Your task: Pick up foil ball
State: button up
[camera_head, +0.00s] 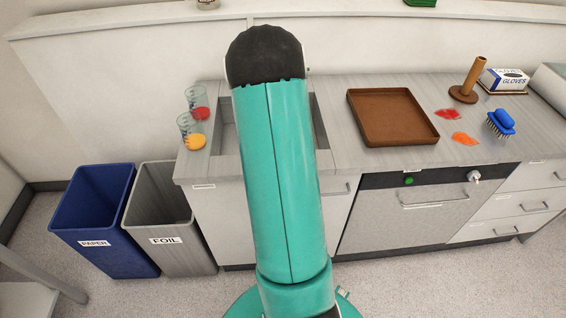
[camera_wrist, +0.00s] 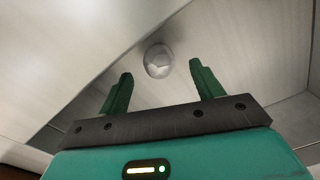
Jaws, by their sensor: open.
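The foil ball (camera_wrist: 158,61) is a small, pale silver crumpled ball. In the wrist view it appears just beyond the fingertips, near the middle of the gap between them. My gripper (camera_wrist: 161,75) has two green fingers spread apart, with nothing held between them. The ball looks apart from both fingers, but the exact distance is hard to tell. In the head view my teal arm covers the middle of the sink (camera_head: 228,140), and neither the ball nor the gripper shows there.
A brown tray (camera_head: 392,137), a blue brush (camera_head: 502,122) and red and orange spills lie to the right. A blue paper bin (camera_head: 95,215) and grey foil bin (camera_head: 165,205) stand on the floor.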

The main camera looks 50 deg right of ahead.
notch_tip(320, 180, down, 4)
jog(key=shift+s+d, duration=0.1)
jog(key=c, duration=1.1)
jog(key=shift+o, duration=0.2)
jog(key=shift+r, duration=0.1)
